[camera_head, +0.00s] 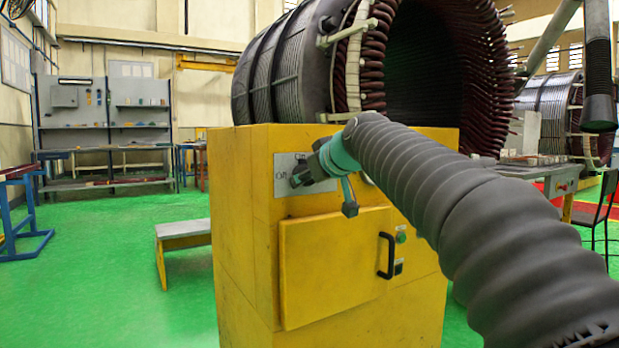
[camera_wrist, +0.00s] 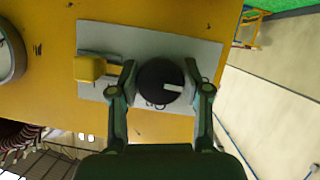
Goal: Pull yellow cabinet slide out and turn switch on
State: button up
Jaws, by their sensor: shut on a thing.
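The yellow cabinet (camera_head: 245,200) stands in the middle of the head view, with a grey switch panel (camera_head: 283,184) marked On and Off on its front. In the wrist view, a round black switch knob (camera_wrist: 153,88) with a white mark pointing right sits on the panel. My gripper (camera_wrist: 161,90) is shut on the knob, one finger on each side. The yellow slide (camera_wrist: 90,68) is a small block at the left end of a slot in the panel, left of my fingers. In the head view my gripper (camera_head: 303,174) hides the knob; I cannot make out the slide there.
Below the panel is a closed yellow door (camera_head: 330,265) with a black handle (camera_head: 387,255). A large stator (camera_head: 285,70) rests above the cabinet. A low bench (camera_head: 183,230) stands to the left. The green floor (camera_head: 110,270) at the left is mostly clear.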

jog(key=m+g+y, duration=0.1)
jog(key=m, duration=0.1)
jog(key=shift+m+y, duration=0.3)
jog(key=shift+m, duration=0.1)
jog(key=m+g+y, duration=0.1)
jog(key=m+y, duration=0.1)
jog(key=m, duration=0.1)
jog(key=m+y+b, duration=0.1)
jog(key=m+y, duration=0.1)
jog(key=m, duration=0.1)
jog(key=shift+m+y+b, duration=0.65)
jog(key=shift+m+y, duration=0.25)
jog(key=shift+m, duration=1.1)
jog(key=o, duration=1.2)
jog(key=shift+c, duration=0.2)
